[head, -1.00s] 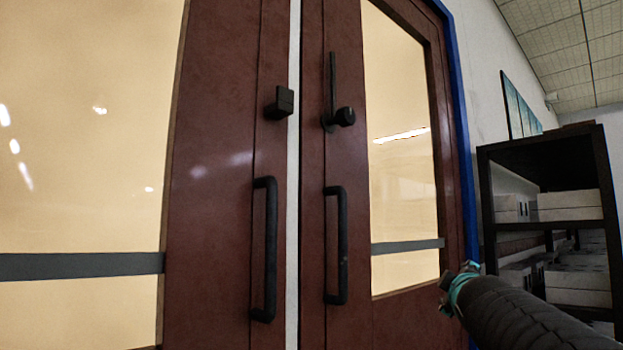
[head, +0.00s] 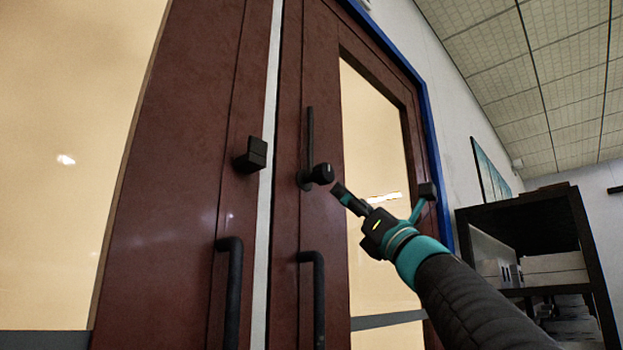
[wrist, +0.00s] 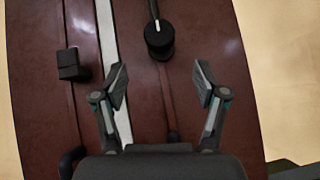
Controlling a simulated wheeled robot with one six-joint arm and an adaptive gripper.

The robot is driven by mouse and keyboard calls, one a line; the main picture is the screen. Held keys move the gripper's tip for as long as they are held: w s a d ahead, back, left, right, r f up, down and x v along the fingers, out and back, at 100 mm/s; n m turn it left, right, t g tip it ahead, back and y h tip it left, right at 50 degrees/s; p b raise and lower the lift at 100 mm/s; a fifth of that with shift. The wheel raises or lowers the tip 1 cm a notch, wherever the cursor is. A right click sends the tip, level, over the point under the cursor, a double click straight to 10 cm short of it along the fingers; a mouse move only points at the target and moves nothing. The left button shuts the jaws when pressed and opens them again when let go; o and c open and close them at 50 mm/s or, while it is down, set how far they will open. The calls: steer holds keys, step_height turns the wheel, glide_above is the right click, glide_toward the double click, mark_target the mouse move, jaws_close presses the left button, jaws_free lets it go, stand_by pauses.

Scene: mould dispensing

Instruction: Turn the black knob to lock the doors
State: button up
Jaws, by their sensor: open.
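The black knob (head: 322,174) sits on the right-hand red-brown door (head: 287,240), with a thin black bar (head: 309,130) standing upright from its base. A black block (head: 251,156) is fixed to the left-hand door, level with the knob. My gripper (head: 340,190) is just right of the knob and slightly below it in the head view, apart from it. In the wrist view my gripper (wrist: 160,82) has its two fingers spread wide with nothing between them. The knob (wrist: 160,42) lies beyond the fingertips, roughly centred between them, and the block (wrist: 72,64) is to the left.
Black pull handles (head: 232,290) and (head: 312,290) stand out from both doors below the knob. A pale gap runs between the doors. A dark shelf (head: 530,225) with white boxes stands by the wall at the right.

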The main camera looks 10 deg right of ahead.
mark_target(327, 179)
steer(key=p+x, duration=0.4)
steer(key=x, duration=0.7)
steer(key=shift+w+a+r+p, duration=0.1)
steer(key=shift+r+p, duration=0.05)
steer(key=shift+p, duration=0.2)
jaws_close()
